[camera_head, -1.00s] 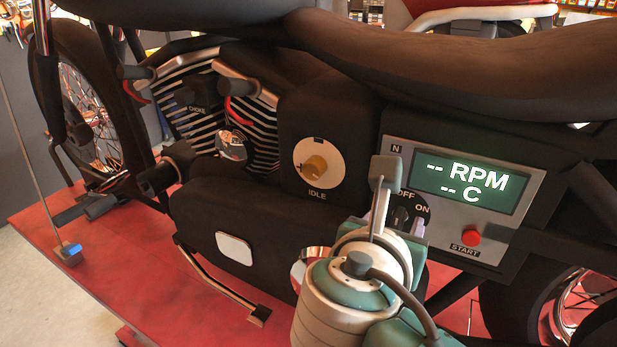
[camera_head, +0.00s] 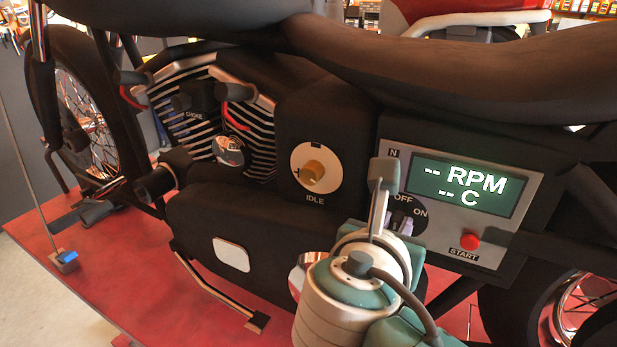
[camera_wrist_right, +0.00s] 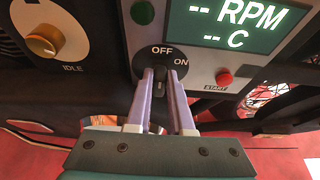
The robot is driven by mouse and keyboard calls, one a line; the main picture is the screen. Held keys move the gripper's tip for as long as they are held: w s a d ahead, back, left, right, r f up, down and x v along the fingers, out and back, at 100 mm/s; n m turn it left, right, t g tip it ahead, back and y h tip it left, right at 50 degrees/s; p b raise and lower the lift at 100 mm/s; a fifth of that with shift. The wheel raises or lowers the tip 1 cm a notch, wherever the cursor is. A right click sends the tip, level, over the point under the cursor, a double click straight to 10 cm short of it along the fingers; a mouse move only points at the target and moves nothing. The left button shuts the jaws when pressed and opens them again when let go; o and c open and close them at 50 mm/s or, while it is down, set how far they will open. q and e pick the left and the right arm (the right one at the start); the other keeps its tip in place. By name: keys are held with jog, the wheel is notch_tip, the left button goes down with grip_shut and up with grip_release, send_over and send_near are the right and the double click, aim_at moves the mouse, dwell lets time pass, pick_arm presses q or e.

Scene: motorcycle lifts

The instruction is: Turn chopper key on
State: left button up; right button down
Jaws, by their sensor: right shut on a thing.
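The chopper's dark key (camera_wrist_right: 158,92) sits at the round OFF/ON switch, just below the OFF label, on the motorcycle's side panel. My right gripper (camera_wrist_right: 163,82) is shut on it, with one pale finger on each side. In the head view my right gripper (camera_head: 402,222) reaches the switch from below, and my wrist hides part of the switch. The key seems to point up toward OFF, but its exact angle is hard to tell. The display (camera_head: 466,183) reads "-- RPM" and "-- C". My left gripper is not in view.
A red START button (camera_head: 469,241) is on the panel right of the switch. A yellow idle knob (camera_head: 313,172) and a choke control (camera_head: 200,97) are to the left. The motorcycle stands on a red lift platform (camera_head: 110,285). The seat (camera_head: 470,75) overhangs the panel.

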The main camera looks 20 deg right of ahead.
dwell(0.4)
jog(key=shift+s+d, duration=0.1)
jog(key=shift+s+f+m+t+y, duration=0.1)
jog(key=shift+m+t+y, duration=0.4)
jog(key=shift+m, duration=0.4)
jog(key=shift+s+d+f+m+t+y+b, duration=0.1)
jog(key=shift+m+t+y+b, duration=0.15)
jog(key=shift+m, duration=0.25)
jog(key=shift+s+d+f+m+t+y+b, duration=0.1)
jog(key=shift+m+t+y, duration=0.05)
jog(key=shift+m+t, duration=0.3)
jog(key=m+b, duration=0.1)
jog(key=m+t+b, duration=0.1)
jog(key=b, duration=0.1)
jog(key=shift+d+f+m+y, duration=0.1)
jog(key=shift+f+m+y, duration=0.15)
jog(key=shift+y, duration=0.05)
jog(key=shift+s+m+t+b, duration=0.1)
jog(key=shift+m+t+b, duration=0.65)
jog(key=shift+b, duration=0.5)
jog(key=shift+m+b, duration=0.35)
jog(key=shift+r, duration=0.1)
